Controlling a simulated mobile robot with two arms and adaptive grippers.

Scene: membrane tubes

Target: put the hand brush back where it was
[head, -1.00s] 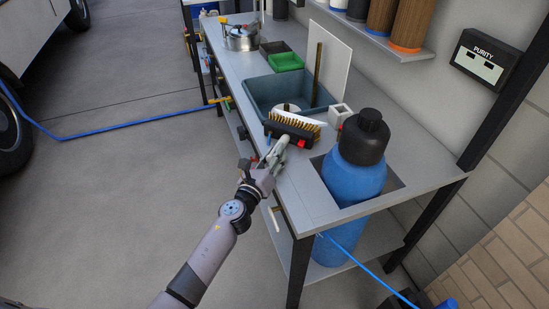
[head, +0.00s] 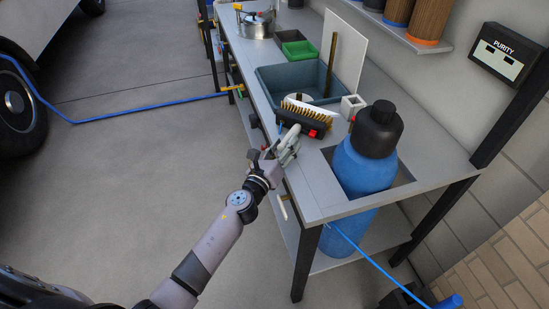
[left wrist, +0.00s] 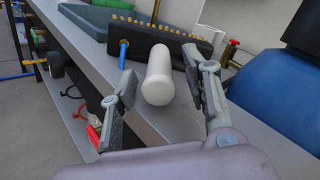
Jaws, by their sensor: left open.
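The hand brush (head: 303,120), a dark block with yellow bristles facing up, lies on the near part of the grey bench beside the basin. It also shows in the left wrist view (left wrist: 182,42). A white, round-ended cylinder (left wrist: 158,76) points from its block towards my gripper; I cannot tell for certain that it is the brush's handle. My left gripper (head: 288,148) is at the bench's front edge, its fingers open. In the left wrist view the fingers (left wrist: 162,90) stand on either side of the white cylinder, with gaps. My right gripper is not in view.
A blue bottle (head: 362,168) with a black cap stands in the bench cut-out, right of the brush. A blue-grey basin (head: 275,88), a white cube (head: 351,106) and a green tray (head: 298,49) lie behind. The bench top (head: 425,135) right of the bottle is clear.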

